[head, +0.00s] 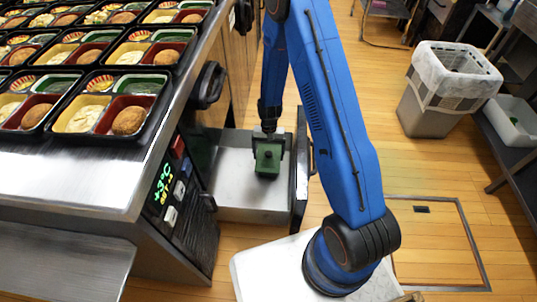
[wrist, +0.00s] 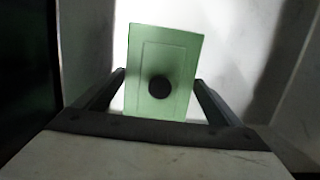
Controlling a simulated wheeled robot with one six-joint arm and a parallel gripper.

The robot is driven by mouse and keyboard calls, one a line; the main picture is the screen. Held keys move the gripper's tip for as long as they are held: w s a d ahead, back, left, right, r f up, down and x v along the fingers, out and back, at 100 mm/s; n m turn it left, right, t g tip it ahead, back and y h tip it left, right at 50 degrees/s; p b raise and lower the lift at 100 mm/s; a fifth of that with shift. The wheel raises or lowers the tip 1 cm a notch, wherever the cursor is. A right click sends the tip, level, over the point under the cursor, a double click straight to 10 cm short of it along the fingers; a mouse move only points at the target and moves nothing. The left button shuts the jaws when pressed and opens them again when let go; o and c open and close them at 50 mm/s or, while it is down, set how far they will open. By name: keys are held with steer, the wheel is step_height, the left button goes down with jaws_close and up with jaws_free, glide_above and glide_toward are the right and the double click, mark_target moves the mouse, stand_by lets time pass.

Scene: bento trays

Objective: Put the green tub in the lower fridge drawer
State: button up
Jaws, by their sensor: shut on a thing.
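The green tub (head: 267,160) has a dark round knob on its lid. My gripper (head: 268,148) is shut on it, with a finger at each side. In the wrist view the tub (wrist: 165,70) sits between the two fingers (wrist: 160,88), slightly tilted in the picture. The lower fridge drawer (head: 238,200) is pulled open, and its bare pale floor shows around the tub. The tub is over or inside the drawer; I cannot tell whether it touches the floor. The drawer's dark front (head: 301,170) stands to the right of the tub.
The steel counter (head: 70,170) at left holds several filled bento trays (head: 108,140). The fridge's display panel (head: 165,185) and a handle (head: 208,85) are beside the drawer. A lined bin (head: 425,110) stands at right on the wooden floor.

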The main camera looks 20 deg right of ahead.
steer(key=o, duration=1.6)
steer(key=shift+r, duration=0.1)
step_height(320, 180, up, 26)
steer(key=s+d+n+t, duration=0.1)
steer(key=s+d+t, duration=0.1)
steer(key=s+d+r+n+t, duration=0.1)
steer(key=s+r, duration=0.7)
steer(key=r, duration=0.5)
steer(key=shift+s+d+r+n+t+h, duration=0.15)
steer(key=shift+s+d+r+n+t, duration=0.35)
steer(key=shift+s+r, duration=2.15)
steer(key=shift+s+d+r+n+t+h, duration=0.1)
steer(key=shift+s+d+r+n+t, duration=0.45)
steer(key=shift+s, duration=4)
steer(key=shift+s+d+r+n+t+h, duration=0.25)
steer(key=shift+s+r+t, duration=0.4)
steer(key=shift+s+r, duration=2.1)
